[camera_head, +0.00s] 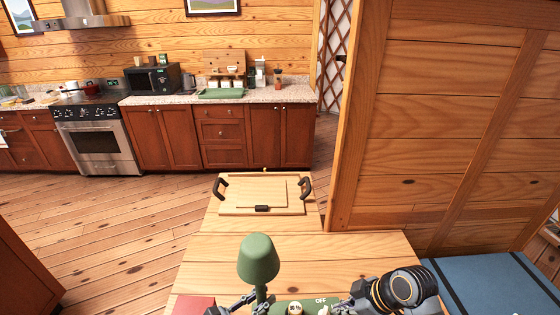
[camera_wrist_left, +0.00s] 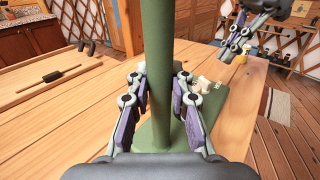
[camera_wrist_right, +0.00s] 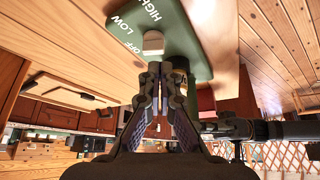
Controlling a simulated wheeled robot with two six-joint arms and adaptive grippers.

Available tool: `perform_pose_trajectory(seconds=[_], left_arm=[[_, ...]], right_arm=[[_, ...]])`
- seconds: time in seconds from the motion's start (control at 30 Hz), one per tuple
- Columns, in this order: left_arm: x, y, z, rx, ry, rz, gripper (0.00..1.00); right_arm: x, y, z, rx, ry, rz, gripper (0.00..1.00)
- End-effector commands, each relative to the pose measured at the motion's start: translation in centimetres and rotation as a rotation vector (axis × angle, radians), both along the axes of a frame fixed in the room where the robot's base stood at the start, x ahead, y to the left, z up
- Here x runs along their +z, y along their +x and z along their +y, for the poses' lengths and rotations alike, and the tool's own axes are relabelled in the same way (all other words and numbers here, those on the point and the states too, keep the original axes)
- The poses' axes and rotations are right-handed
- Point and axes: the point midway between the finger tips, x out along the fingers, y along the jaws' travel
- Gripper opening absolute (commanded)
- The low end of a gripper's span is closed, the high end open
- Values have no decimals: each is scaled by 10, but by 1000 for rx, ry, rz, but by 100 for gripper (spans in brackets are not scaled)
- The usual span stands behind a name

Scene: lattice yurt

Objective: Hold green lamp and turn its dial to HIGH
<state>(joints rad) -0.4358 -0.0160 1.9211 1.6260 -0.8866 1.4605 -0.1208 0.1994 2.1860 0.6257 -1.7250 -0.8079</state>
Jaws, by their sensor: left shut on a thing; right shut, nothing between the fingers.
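The green lamp (camera_head: 258,262) stands at the table's near edge, its shade at the top of an upright pole (camera_wrist_left: 159,60). My left gripper (camera_wrist_left: 158,95) is shut around the pole, a finger on each side. The lamp's green base (camera_wrist_right: 200,20) carries white HIGH, LOW and OFF lettering. A cream dial part (camera_wrist_right: 153,42) sits by the OFF end of the lettering; I cannot tell its exact setting. My right gripper (camera_wrist_right: 166,72) is shut and empty, its fingertips close to the dial. I cannot tell whether they touch it.
A wooden board (camera_head: 235,211) with black handles lies further back on the table (camera_head: 210,250). A red object (camera_head: 192,305) is at the near left. A wooden wall (camera_head: 440,120) rises at the right, and a blue surface (camera_head: 490,285) is below it. The table between lamp and board is clear.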

Motion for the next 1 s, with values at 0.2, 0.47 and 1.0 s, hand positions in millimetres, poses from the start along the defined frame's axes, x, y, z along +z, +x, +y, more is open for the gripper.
perform_pose_trajectory(seconds=[0.2,0.47,1.0], left_arm=[[-1,0,0,0,1,2,0],[-1,0,0,0,1,2,0],[-1,0,0,0,1,2,0]], right_arm=[[8,-1,0,0,0,1,0],[12,9,-7,1,-5,-2,0],[-23,19,-14,-1,2,5,0]])
